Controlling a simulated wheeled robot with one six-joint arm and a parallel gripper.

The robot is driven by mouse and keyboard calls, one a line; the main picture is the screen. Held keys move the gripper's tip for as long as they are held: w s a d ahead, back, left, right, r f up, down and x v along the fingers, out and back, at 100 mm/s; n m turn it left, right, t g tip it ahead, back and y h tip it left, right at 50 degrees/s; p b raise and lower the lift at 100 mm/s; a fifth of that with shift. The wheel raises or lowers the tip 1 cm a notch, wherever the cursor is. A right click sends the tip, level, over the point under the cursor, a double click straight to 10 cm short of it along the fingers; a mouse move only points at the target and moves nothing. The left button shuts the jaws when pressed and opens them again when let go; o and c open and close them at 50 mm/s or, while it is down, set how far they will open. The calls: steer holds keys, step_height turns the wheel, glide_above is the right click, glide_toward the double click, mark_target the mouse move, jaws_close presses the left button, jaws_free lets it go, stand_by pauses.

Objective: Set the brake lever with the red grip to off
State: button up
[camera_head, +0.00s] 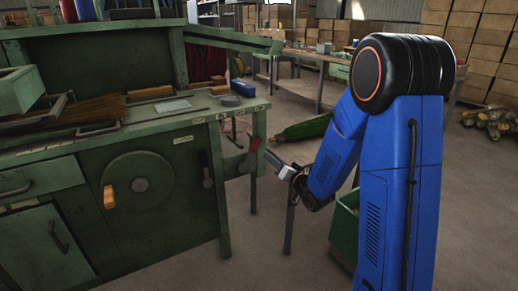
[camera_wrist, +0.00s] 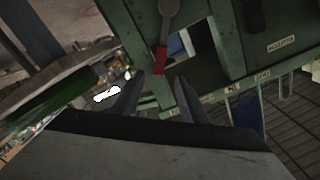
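The brake lever's red grip (camera_head: 254,145) is at the right end of the green workbench, above a dark red part (camera_head: 246,163). In the wrist view, the red grip (camera_wrist: 160,59) hangs from a grey lever arm (camera_wrist: 168,24), seen just beyond and between my fingertips. My gripper (camera_head: 272,158) points left towards the bench end, close to the lever. In the wrist view my gripper (camera_wrist: 157,85) has its two fingers apart with nothing between them. It appears not to touch the grip.
A green bin (camera_head: 344,225) stands beside my arm. A long green object (camera_head: 304,128) lies behind the gripper.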

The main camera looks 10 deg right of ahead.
mark_target(257, 145)
steer(key=x, duration=1.2)
steer(key=shift+w+a, duration=0.1)
steer(key=shift+w, duration=0.1)
steer(key=shift+c, duration=0.3)
jaws_close()
